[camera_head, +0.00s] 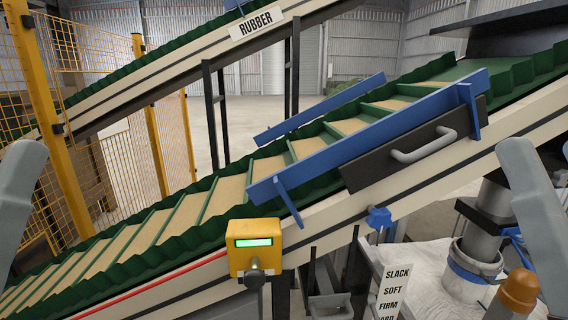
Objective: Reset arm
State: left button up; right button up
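A grey rounded link of my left arm (18,195) shows at the left edge, and a matching link of my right arm (530,205) shows at the right edge. No gripper fingers show, so I cannot see either gripper. A sloping conveyor (225,195) with green wavy side walls and tan sections between green cleats rises to the right. A yellow box (253,250) with a lit green display and a dark knob (255,275) is at its near side.
A blue guide rail (370,140) and a dark panel with a grey handle (425,147) flank the belt. A "RUBBER" sign (257,23) marks an upper conveyor. A blue knob (380,219), a "SLACK SOFT FIRM" label (392,290) and an orange-capped post (517,290) are lower right. Yellow fencing (55,125) stands left.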

notch_tip(320, 180, up, 29)
jog(key=p, duration=2.5)
notch_tip(320, 180, down, 61)
jog(key=b, duration=6)
jog(key=shift+f+b, duration=0.2)
jog(key=shift+b, duration=0.1)
